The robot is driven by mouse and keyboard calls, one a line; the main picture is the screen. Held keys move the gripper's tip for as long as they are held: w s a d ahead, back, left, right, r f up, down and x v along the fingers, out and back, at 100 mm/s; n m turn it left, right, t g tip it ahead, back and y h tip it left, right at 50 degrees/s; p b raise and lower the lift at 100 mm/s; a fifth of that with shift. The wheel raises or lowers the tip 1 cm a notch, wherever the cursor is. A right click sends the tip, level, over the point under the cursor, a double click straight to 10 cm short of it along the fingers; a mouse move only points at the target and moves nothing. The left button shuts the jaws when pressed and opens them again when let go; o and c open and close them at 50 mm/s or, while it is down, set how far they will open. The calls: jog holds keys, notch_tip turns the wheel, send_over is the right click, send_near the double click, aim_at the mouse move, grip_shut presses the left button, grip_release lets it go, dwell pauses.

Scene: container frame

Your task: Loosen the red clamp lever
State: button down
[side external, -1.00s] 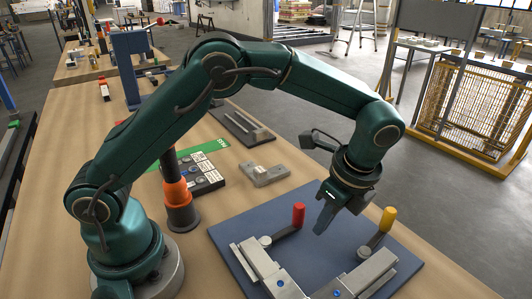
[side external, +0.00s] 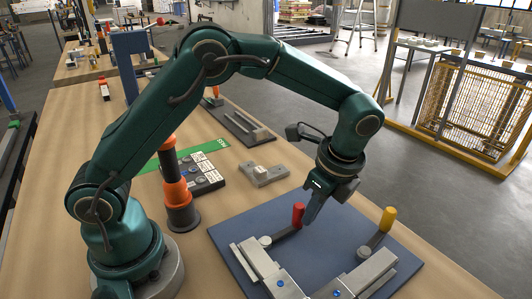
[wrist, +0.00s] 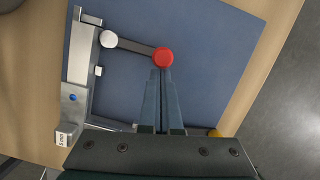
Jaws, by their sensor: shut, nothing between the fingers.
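The red clamp lever (side external: 298,214) stands on the blue plate, with its upright red handle at the end of a dark arm that runs to a round pivot on the metal frame. In the wrist view the red knob (wrist: 162,57) is seen from above, just beyond my fingertips. My gripper (side external: 308,222) is shut and empty, pointing down close beside the red handle on its right. Its fingertips also show in the wrist view (wrist: 161,72). I cannot tell whether they touch the handle. A yellow-handled lever (side external: 387,219) stands farther right on the plate.
The metal frame (side external: 262,268) lies on the blue plate (side external: 225,230) at the front. A grey bracket (side external: 264,174) and a black box with labelled buttons (side external: 203,175) sit behind it on the wooden table. An orange and black post (side external: 178,190) stands near my base.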

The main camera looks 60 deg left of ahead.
aim_at(279, 206)
jog(key=shift+w+a+n, duration=0.1)
jog(key=shift+a+n, duration=0.2)
jog(key=shift+n, duration=0.1)
jog(key=a+n, duration=0.1)
jog(key=a+n+g, duration=0.1)
jog(key=n, duration=0.1)
jog(key=shift+w+a+n+h, duration=0.15)
jog(key=shift+a+n+h, duration=0.15)
jog(key=shift+a, duration=0.1)
jog(key=a+n, duration=0.1)
jog(key=n, duration=0.1)
jog(key=a+n, duration=0.1)
jog(key=shift+s+a+n+g+h, duration=0.3)
jog(key=shift+a+n, duration=0.05)
jog(key=shift+n, duration=0.05)
jog(key=a+n, duration=0.1)
jog(key=s+a+n, duration=0.1)
jog(key=n, duration=0.1)
jog(key=shift+s+a+h, duration=0.15)
jog(key=shift+s+h, duration=0.05)
jog(key=shift+h, duration=0.1)
jog(key=shift+s+a+n+g+h, duration=0.2)
jog(key=shift+s+a+n, duration=0.3)
jog(key=shift+n, duration=0.6)
jog(key=shift+s+a+n+g+h, duration=0.1)
jog(key=shift+s+a+n+h, duration=0.35)
jog(key=shift+n, duration=0.65)
jog(key=shift+s, duration=0.15)
